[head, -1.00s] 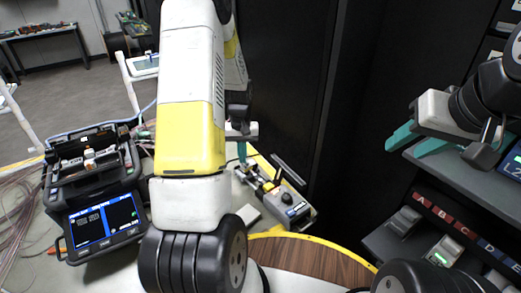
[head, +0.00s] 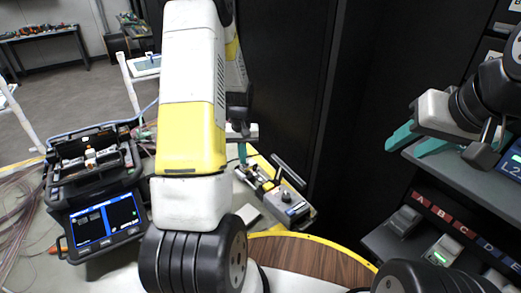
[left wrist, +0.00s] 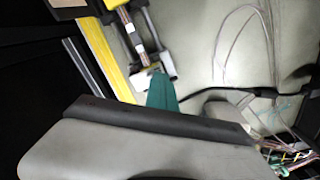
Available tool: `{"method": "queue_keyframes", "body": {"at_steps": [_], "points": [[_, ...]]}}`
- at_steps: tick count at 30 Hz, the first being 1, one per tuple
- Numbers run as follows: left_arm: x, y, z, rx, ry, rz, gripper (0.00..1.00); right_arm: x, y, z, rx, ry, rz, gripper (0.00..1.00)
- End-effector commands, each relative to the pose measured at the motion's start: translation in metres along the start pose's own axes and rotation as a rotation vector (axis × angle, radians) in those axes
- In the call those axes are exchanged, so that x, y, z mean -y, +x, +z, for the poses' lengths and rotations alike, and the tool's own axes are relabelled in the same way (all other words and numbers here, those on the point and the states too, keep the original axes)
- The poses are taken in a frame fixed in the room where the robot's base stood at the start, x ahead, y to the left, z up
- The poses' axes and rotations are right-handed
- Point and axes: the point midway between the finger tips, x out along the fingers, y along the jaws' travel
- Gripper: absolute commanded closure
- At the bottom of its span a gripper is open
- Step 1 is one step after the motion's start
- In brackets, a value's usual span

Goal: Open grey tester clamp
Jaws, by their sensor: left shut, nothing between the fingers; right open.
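The grey tester (head: 291,208) lies on the table just right of my left arm in the head view, with a knob on top and a slanted bar beside it. Its clamp end is small there, so I cannot tell how far the clamp is open. In the left wrist view, the tester's dark rails (left wrist: 137,27) run to a pale block by my fingertips. My left gripper (head: 242,152) is shut and empty at the tester's far end; its teal finger (left wrist: 160,92) touches or nearly touches the block. My right gripper (head: 418,142) is open and empty, off to the right.
A fusion splicer (head: 95,190) with a lit screen stands left of my left arm. A rack with labelled slots (head: 440,215) is on the right. Black cabinets (head: 290,80) stand behind the tester. Loose fibres and cables (left wrist: 262,30) lie on the table in the left wrist view.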

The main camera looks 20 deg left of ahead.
Motion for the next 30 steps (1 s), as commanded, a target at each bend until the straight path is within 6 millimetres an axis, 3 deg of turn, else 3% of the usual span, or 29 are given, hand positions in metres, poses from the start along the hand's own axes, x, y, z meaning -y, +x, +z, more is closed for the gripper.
{"method": "queue_keyframes", "body": {"at_steps": [1, 8, 30], "points": [[0.000, 0.012, 0.005, 0.017, -0.002, -0.003, 1.00, 0.000, 0.000, 0.000, 0.000, 0.000, 0.000, 0.58], [-0.004, 0.012, 0.003, 0.017, -0.001, -0.002, 1.00, 0.000, 0.000, 0.000, 0.000, 0.000, 0.000, 0.58], [-0.013, -0.004, -0.003, 0.010, 0.005, 0.003, 1.00, 0.000, 0.000, 0.000, 0.000, 0.000, 0.000, 0.58]]}}
